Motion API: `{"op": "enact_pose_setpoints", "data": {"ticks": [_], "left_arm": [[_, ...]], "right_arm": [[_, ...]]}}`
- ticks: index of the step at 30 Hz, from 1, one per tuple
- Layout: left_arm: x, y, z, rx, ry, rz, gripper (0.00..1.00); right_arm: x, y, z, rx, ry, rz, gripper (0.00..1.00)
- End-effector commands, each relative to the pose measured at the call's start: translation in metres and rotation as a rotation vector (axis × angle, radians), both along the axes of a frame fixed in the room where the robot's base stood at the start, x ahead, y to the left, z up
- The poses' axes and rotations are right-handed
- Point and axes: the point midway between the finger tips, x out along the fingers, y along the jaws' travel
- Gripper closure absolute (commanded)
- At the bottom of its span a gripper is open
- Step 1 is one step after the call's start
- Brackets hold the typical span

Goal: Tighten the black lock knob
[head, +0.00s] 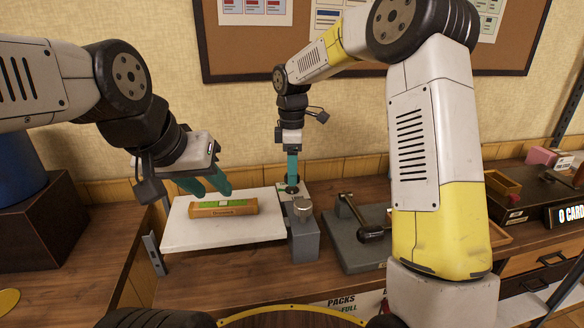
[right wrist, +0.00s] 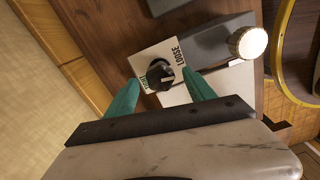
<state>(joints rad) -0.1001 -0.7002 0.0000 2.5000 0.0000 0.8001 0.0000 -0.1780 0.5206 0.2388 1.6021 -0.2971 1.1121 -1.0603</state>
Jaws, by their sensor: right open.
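The black lock knob (right wrist: 160,74) sits on a pale plate (right wrist: 150,57) marked LOOSE on one side; the green marking on the other side is partly covered. In the head view the knob (head: 291,189) shows just below my right gripper (head: 292,179), which points straight down. In the right wrist view my right gripper (right wrist: 162,92) is open, its teal fingers on either side of the knob, with no clear contact. My left gripper (head: 211,192) has its teal fingers apart and empty, above the white board.
A grey post with a round metal knob (head: 302,208) stands in front of the lock knob. A dark base with a lever handle (head: 368,232) stands to its right.

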Motion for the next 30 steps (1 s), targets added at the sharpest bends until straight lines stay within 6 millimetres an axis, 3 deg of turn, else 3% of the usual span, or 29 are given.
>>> {"op": "enact_pose_setpoints", "data": {"ticks": [11, 21, 30], "left_arm": [[0.0001, 0.0000, -0.0001, 0.000, 0.000, 0.000, 0.64], [0.0000, 0.0000, 0.0000, 0.000, 0.000, 0.000, 0.64], [0.0000, 0.0000, 0.0000, 0.000, 0.000, 0.000, 0.64]], "right_arm": [[0.0000, -0.0004, -0.0102, 0.000, 0.000, -0.001, 0.37], [0.0001, -0.0003, -0.0097, 0.000, -0.001, -0.001, 0.99], [0.0002, -0.0003, -0.0094, 0.000, -0.001, -0.040, 0.99]]}}
